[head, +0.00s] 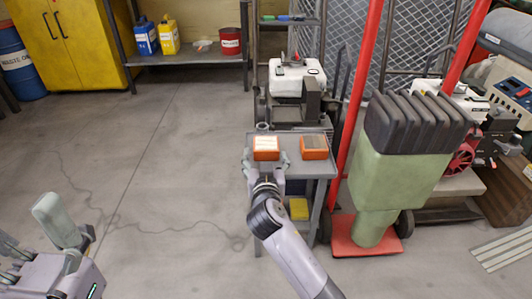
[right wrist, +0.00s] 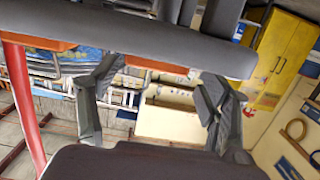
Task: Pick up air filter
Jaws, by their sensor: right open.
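An air filter (head: 266,143) with an orange frame and pale pleated top lies on the grey cart top. A second orange-framed filter (head: 314,142), with a greyer face, lies to its right. My right gripper (head: 267,162) is open at the near side of the left filter, with a finger toward each side. Contact cannot be told. In the right wrist view, an orange strip (right wrist: 157,66) shows between the open fingers (right wrist: 155,105), mostly hidden by a grey edge. My left gripper (head: 38,238) is at the lower left, its fingers apart and empty, away from the cart.
The grey cart (head: 318,172) has a yellow item (head: 299,209) on its lower shelf. A red hand truck (head: 352,120) and a green padded object (head: 390,180) stand close on the right. A white-topped machine (head: 297,80) is behind. The floor left of the cart is open, with a cable.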

